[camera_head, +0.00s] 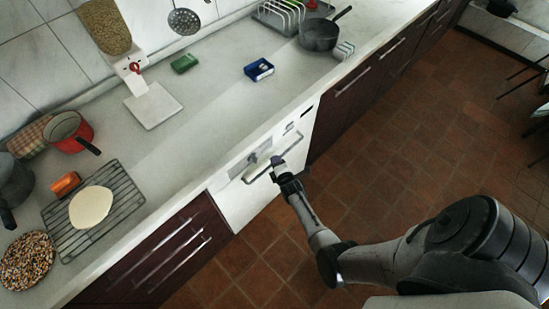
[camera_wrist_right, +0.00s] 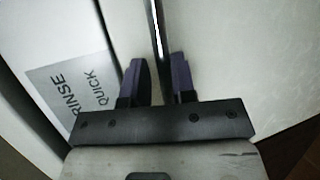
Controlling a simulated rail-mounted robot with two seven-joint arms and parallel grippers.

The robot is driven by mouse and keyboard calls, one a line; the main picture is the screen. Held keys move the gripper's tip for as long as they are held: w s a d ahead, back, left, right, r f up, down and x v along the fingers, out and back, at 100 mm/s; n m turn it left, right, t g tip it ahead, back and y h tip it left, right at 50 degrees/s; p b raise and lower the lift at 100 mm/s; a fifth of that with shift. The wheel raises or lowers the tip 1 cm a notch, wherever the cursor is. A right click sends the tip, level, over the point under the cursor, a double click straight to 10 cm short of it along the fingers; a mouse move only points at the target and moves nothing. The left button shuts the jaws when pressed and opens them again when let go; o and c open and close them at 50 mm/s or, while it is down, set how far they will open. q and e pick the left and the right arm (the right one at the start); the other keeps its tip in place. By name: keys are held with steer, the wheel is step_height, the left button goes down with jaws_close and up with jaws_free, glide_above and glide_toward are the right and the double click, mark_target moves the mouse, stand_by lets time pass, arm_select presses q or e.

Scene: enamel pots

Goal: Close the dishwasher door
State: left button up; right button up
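The white dishwasher (camera_head: 245,203) is set under the counter between dark red cabinet fronts. Its door front looks upright; I cannot tell whether it is fully shut. A metal bar handle (camera_head: 262,172) runs across the top of the door, below the control panel (camera_head: 250,157). My right gripper (camera_head: 280,166) is at the handle's right part. In the right wrist view, the fingers (camera_wrist_right: 160,78) are apart, with the handle bar (camera_wrist_right: 158,28) reaching toward the gap between them. Contact with the bar is unclear. My left gripper is not in view.
The tiled floor (camera_head: 400,150) in front is mostly clear.

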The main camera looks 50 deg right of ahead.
steer(key=p+v, duration=0.6)
steer(key=v, duration=0.5)
steer(key=shift+s+a, duration=0.2)
steer(key=shift+s, duration=0.15)
